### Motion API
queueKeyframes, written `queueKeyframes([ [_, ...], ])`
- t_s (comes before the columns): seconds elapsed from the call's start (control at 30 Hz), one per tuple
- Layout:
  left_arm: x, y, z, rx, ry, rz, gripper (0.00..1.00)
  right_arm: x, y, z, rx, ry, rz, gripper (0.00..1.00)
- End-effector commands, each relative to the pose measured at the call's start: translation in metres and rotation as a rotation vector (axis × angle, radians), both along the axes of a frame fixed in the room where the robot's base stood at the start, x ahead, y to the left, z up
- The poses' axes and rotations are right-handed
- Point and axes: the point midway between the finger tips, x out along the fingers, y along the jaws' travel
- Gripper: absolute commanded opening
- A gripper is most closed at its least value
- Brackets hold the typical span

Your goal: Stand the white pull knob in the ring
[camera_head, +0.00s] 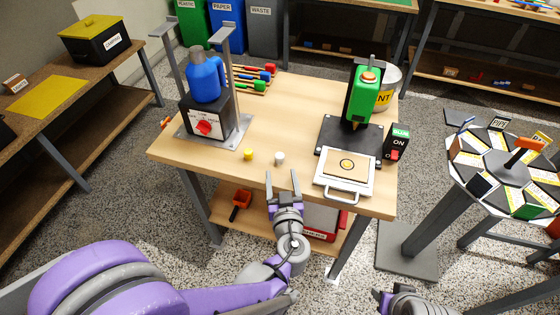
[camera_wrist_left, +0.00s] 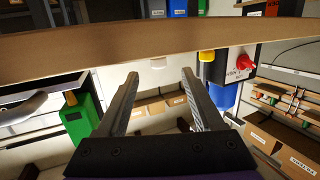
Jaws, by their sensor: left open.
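The white pull knob (camera_head: 279,158) stands on the wooden table near its front edge. It also shows as a small white piece (camera_wrist_left: 158,63) in the left wrist view, which looks upside down.
A yellow knob (camera_head: 249,154) stands left of the white one. A blue bottle (camera_head: 206,78) sits on a dark box with a red dial at the left. A green press (camera_head: 362,95) stands behind the white tray (camera_head: 346,193). The middle of the table (camera_head: 300,115) is clear.

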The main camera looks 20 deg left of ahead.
Motion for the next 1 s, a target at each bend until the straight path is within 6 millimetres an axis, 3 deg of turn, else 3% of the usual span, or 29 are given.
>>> queueKeyframes([
  [0.1,0.018,0.007,-0.003,0.001,0.001,0.004,0.68,0.0,0.0,-0.001,0.0,0.0,0.0,0.45],
  [0.37,0.034,0.013,-0.005,0.001,0.001,0.002,0.68,0.0,0.0,-0.001,0.0,0.0,0.0,0.45],
  [0.7,0.076,0.026,-0.011,0.002,0.002,0.003,0.68,0.0,0.0,-0.003,0.0,0.001,0.0,0.45],
  [0.93,0.078,0.026,-0.011,0.001,0.003,0.001,0.68,0.0,0.0,-0.003,0.0,0.001,0.0,0.45],
  [1.0,0.078,0.026,-0.011,0.001,0.003,0.001,0.56,0.0,0.0,-0.003,0.0,0.001,0.0,0.45],
])
